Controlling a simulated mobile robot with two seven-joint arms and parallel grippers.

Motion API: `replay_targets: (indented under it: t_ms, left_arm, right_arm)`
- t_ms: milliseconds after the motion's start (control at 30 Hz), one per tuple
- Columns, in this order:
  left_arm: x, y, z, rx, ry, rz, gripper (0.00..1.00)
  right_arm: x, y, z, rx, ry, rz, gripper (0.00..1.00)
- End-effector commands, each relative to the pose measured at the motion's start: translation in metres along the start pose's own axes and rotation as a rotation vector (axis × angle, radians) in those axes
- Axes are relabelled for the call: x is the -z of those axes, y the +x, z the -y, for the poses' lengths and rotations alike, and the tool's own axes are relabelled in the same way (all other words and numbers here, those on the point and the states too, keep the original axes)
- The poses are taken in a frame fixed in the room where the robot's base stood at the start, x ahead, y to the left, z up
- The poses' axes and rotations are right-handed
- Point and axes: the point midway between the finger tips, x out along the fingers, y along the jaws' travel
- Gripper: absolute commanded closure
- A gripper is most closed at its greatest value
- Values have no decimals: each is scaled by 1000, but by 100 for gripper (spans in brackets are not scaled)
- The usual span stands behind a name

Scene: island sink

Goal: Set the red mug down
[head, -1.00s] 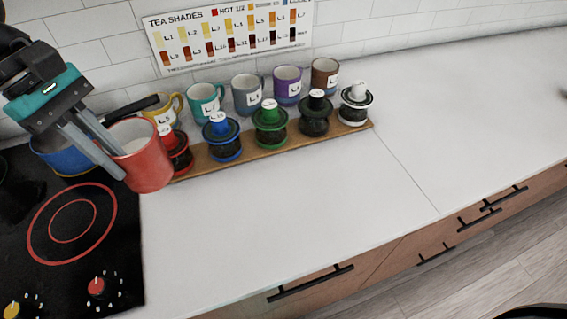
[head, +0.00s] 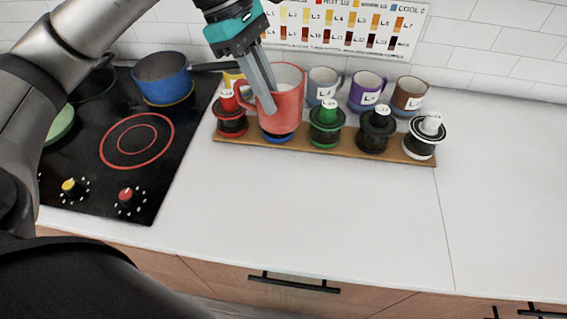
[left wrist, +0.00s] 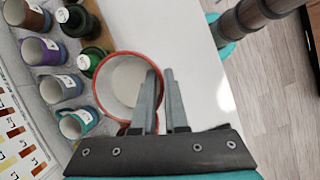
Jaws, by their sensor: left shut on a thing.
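The red mug (head: 288,108) is upright in my left gripper (head: 270,98), whose fingers pinch its wall at the rim. In the head view the mug hides most of the blue jar (head: 279,139) on the wooden board; how high it is above the board or counter is hard to tell. The left wrist view looks down into the empty, pale inside of the mug (left wrist: 125,77), with one finger of the left gripper (left wrist: 160,78) inside the rim and one outside. My right gripper is not in view.
The wooden board (head: 397,156) holds several jars, including a red one (head: 231,118) and a green one (head: 327,125). Labelled mugs, including a purple one (head: 366,91), stand behind. A stove (head: 85,165) with a blue pot (head: 162,77) is left. The white counter (head: 300,210) in front is clear.

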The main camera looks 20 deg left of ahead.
Motion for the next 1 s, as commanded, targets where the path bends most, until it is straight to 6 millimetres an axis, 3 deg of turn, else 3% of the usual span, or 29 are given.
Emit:
replay_targets:
  t_ms: [100,400,767,1000]
  left_arm:
    - [13,31,2,6,-2,0,100]
    - [40,97,3,4,0,1,100]
    - [52,125,3,0,3,2,100]
    - [65,156,4,1,1,2,100]
  right_arm:
    - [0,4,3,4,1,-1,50]
    - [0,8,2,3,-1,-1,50]
    - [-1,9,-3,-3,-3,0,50]
    - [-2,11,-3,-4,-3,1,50]
